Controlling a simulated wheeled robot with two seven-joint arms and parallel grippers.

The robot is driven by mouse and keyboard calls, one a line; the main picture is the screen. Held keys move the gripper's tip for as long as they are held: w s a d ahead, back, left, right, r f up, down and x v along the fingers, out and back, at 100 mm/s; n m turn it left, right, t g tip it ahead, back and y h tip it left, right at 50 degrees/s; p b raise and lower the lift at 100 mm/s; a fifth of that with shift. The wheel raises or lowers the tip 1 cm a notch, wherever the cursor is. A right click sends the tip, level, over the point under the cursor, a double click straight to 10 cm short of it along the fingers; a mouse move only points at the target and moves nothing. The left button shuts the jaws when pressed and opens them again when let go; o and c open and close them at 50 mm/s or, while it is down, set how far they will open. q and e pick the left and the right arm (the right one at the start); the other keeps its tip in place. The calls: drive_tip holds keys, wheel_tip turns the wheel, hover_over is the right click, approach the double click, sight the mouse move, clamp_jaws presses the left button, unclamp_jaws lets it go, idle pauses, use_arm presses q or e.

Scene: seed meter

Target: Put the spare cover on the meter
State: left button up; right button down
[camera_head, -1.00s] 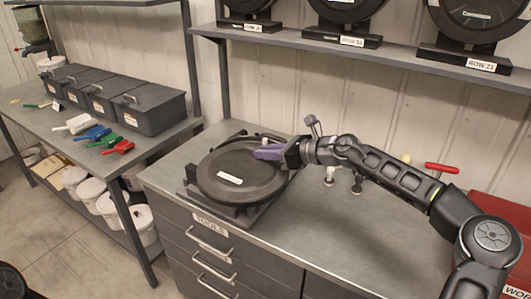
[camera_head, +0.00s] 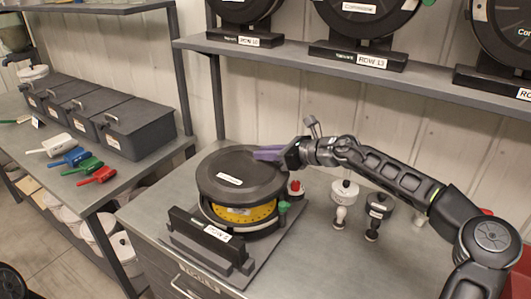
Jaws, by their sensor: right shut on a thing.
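The spare cover (camera_head: 230,172) is a round black disc with a small white label. My right gripper (camera_head: 275,154), with purple fingers, is shut on the cover's right rear rim. The cover is over the meter (camera_head: 205,221) on the grey counter. The meter's yellow disc (camera_head: 240,214) shows below the cover's front edge. The cover hides the rest of the yellow disc, and I cannot tell whether the two touch. A black stand with a white row label (camera_head: 217,233) is at the meter's front. My left gripper is out of view.
Right of the meter stand a red-topped knob (camera_head: 295,188), a green knob (camera_head: 284,207) and two handled tools (camera_head: 343,196) (camera_head: 378,210). A shelf (camera_head: 330,70) with more meters runs above. Lidded bins (camera_head: 140,125) and coloured scoops (camera_head: 70,157) are on the left bench.

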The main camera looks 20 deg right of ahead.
sight(265, 165)
drive_tip(key=shift+w+f, duration=0.1)
drive_tip(key=shift+f, duration=0.15)
drive_tip(key=shift+f+b, duration=1.5)
drive_tip(key=shift+f, duration=0.55)
drive_tip(key=shift+p, duration=0.3)
drive_tip(key=shift+f, duration=0.75)
idle(0.5)
drive_tip(key=shift+f, duration=0.3)
idle(1.4)
drive_tip(key=c, duration=1.3)
unclamp_jaws()
drive_tip(key=shift+c, duration=0.3)
